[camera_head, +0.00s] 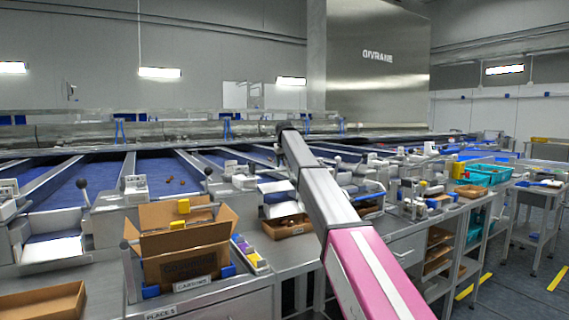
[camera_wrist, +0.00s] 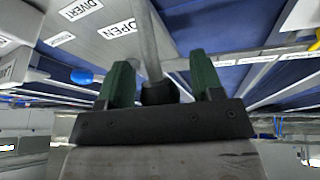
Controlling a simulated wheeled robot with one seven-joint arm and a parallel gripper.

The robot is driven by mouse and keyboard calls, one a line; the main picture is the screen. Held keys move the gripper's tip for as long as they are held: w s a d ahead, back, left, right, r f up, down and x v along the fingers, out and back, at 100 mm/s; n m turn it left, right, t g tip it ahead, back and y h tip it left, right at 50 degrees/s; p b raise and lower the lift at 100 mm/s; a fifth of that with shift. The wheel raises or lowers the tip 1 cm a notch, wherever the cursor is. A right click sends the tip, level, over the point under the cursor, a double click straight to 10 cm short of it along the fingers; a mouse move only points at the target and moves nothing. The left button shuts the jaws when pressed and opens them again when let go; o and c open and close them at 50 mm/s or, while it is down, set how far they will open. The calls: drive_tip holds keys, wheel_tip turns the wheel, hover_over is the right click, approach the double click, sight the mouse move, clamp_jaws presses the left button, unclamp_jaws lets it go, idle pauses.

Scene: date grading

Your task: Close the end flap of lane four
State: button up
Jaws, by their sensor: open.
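In the wrist view my gripper (camera_wrist: 160,76) is open, with one green-padded finger on each side of a grey lever rod (camera_wrist: 148,40). The rod's dark end (camera_wrist: 159,93) lies between the fingers near the palm; I cannot tell whether either finger touches it. Plates marked OPEN (camera_wrist: 116,29) and DIVERT (camera_wrist: 80,9) are beside the rod. In the head view my arm reaches to the lanes, its dark end (camera_head: 287,128) in front of them; the fingers are not clear there. Lane four's number and its end flap cannot be made out.
Other black-knobbed levers (camera_head: 82,184) (camera_head: 208,171) stand along the lane ends. A cardboard carton (camera_head: 185,258) stands on the bench front, with a shallow brown box (camera_head: 42,301) to its left. Teal crates (camera_head: 487,174) are at right. A blue knob (camera_wrist: 82,76) is left of my gripper.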

clamp_jaws()
drive_tip(key=shift+s+d, duration=0.1)
drive_tip(key=shift+s, duration=0.05)
drive_tip(key=shift+s+d+r+t+y, duration=0.25)
drive_tip(key=shift+s+r+t, duration=0.05)
drive_tip(key=shift+s+t, duration=0.15)
drive_tip(key=shift+s+d+r+t+y, duration=0.25)
drive_tip(key=shift+s+t, duration=0.2)
drive_tip(key=s+d+m+t+y, duration=0.1)
drive_tip(key=s+d+t+y, duration=0.4)
drive_tip(key=s+t, duration=0.3)
drive_tip(key=shift+s+d+r+m+t, duration=0.15)
drive_tip(key=shift+s+d+m+t, duration=0.15)
drive_tip(key=shift+d+t, duration=0.2)
unclamp_jaws()
